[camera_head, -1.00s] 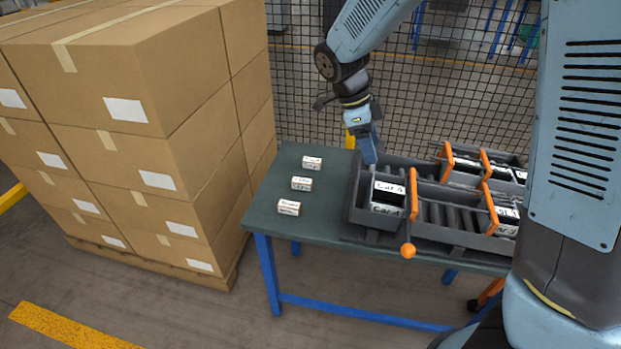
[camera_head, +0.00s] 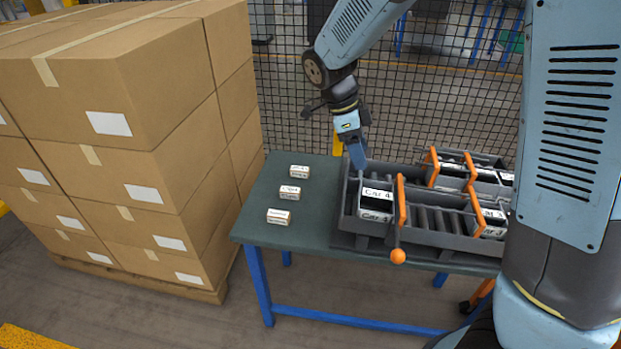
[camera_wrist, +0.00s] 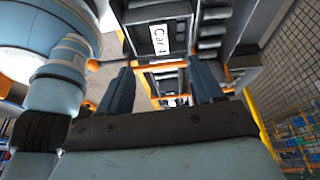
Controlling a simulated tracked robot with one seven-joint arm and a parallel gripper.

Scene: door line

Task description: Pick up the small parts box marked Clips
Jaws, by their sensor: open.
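Three small white-and-brown parts boxes stand in a row on the left part of the table: a far box (camera_head: 299,171), a middle box (camera_head: 290,191) and a near box (camera_head: 279,216). The middle one bears a short word that may be Clips; the print is too small to be sure. My gripper (camera_head: 358,158) points down above the back left of the grey rack, to the right of the boxes and apart from them. It is open and empty. In the wrist view, both fingers of my gripper (camera_wrist: 163,82) show apart, with the rack beyond; no parts box is visible there.
The grey rack (camera_head: 433,238) has rollers, orange levers and a bin marked Car 4 (camera_head: 376,203). It fills the right of the green table (camera_head: 262,232). Stacked cartons (camera_head: 120,110) stand left of the table. A black mesh fence (camera_head: 290,90) runs behind.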

